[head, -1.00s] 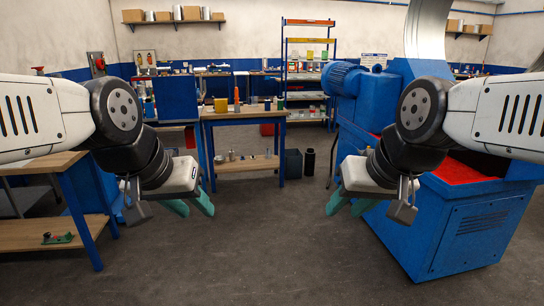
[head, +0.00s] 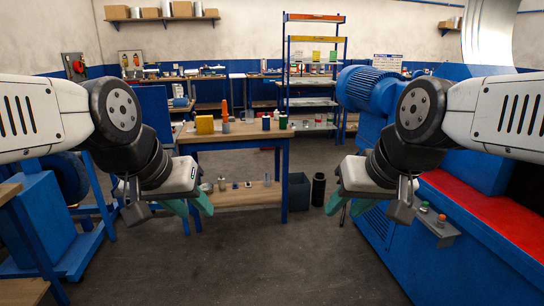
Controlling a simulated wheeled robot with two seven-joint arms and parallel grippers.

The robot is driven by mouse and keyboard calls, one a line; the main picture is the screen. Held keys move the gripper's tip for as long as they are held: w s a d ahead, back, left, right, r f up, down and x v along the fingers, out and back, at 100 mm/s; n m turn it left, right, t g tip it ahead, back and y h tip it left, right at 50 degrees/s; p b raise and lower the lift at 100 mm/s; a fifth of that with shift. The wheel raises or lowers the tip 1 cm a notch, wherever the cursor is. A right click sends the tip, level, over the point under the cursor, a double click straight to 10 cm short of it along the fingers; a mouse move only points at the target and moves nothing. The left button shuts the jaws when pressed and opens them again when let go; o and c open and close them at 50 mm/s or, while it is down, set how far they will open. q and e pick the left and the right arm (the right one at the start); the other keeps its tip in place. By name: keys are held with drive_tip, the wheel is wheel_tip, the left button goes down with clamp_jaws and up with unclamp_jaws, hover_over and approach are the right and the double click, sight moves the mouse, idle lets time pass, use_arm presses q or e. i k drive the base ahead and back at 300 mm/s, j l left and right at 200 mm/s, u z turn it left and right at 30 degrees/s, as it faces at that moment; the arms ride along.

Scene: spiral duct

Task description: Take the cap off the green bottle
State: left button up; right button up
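A small green item (head: 283,121), which may be the green bottle, stands upright at the right end of the workbench (head: 235,139) ahead of me. It is too small to make out a cap. My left gripper (head: 190,208) and my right gripper (head: 348,208) hang in front of me with teal fingers apart, open and empty. Both are far short of the bench top and touch nothing.
A yellow container (head: 204,125), an orange bottle (head: 224,108) and a dark blue cylinder (head: 266,123) share the bench top. A blue machine with a red top (head: 465,207) stands close on the right. Clear floor (head: 275,255) lies ahead.

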sight(283, 118)
drive_tip(key=i, duration=2.1)
drive_tip(key=i+z, duration=0.1)
drive_tip(key=i, duration=0.45)
drive_tip(key=i+j+z, duration=0.1)
drive_tip(key=i, duration=0.4)
drive_tip(key=i+j+z, duration=0.1)
drive_tip(key=i, duration=0.45)
